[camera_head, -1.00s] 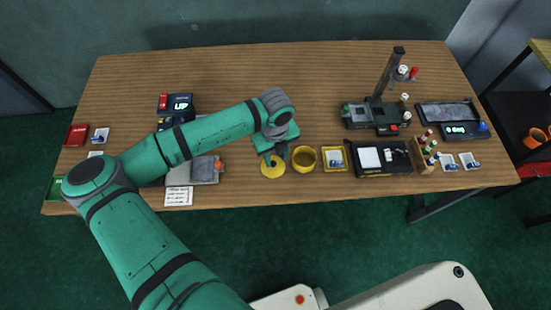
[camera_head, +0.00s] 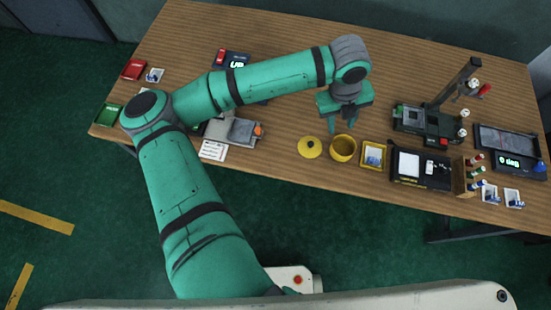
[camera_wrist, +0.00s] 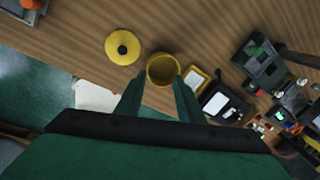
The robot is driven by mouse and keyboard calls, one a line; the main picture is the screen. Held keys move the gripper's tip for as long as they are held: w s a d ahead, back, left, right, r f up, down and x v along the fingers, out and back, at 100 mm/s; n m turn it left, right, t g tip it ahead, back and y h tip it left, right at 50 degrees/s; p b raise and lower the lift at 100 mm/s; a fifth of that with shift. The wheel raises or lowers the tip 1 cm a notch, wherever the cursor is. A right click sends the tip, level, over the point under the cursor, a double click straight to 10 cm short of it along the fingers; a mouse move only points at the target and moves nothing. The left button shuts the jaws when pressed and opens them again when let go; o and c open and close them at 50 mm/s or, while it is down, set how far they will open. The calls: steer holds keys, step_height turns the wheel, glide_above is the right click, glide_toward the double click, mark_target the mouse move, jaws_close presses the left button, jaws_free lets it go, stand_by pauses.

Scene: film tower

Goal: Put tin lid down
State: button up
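The yellow tin lid (camera_head: 310,147), a round disc with a dark knob, lies on the wooden table near its front edge. It also shows in the wrist view (camera_wrist: 122,47). The open yellow tin (camera_head: 343,150) stands upright just to its right and looks empty in the wrist view (camera_wrist: 162,70). My gripper (camera_head: 342,124) is above the table, behind the tin in the head view. Its two fingers (camera_wrist: 157,92) are spread in the wrist view, with nothing between them. It is apart from the lid.
A yellow-framed tray with a blue-and-white card (camera_head: 374,155) and a black box (camera_head: 423,168) stand right of the tin. A stand with a column (camera_head: 440,115) is behind them. A grey device (camera_head: 240,131) and white paper (camera_head: 212,150) lie left of the lid.

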steer(key=s+d+r+n+h, duration=0.15)
steer(key=d+r+h, duration=0.25)
steer(key=d, duration=0.5)
steer(key=s+d+r+n+h, duration=0.1)
steer(key=d+r+n+h, duration=0.2)
steer(key=d, duration=0.6)
step_height(320, 180, up, 9)
steer(key=w+d+n+t+h, duration=0.25)
steer(key=n+t+h, duration=0.25)
steer(key=n+h, duration=0.25)
steer(key=w+a+f+n+t+y, duration=0.25)
steer(key=a+f+n+t, duration=0.25)
steer(key=a+n+t, duration=0.65)
steer(key=s+a+f+n+y, duration=0.6)
steer(key=a+f+n+y, duration=0.2)
steer(key=a+f+n, duration=0.15)
steer(key=s+a+f+y, duration=0.3)
steer(key=s+a, duration=0.7)
steer(key=s, duration=0.1)
steer(key=s+a+f+n+g+y, duration=0.1)
steer(key=s+a+f+y, duration=0.2)
steer(key=s+a, duration=0.7)
steer(key=s+f, duration=0.1)
steer(key=s, duration=0.1)
steer(key=shift+s, duration=0.3)
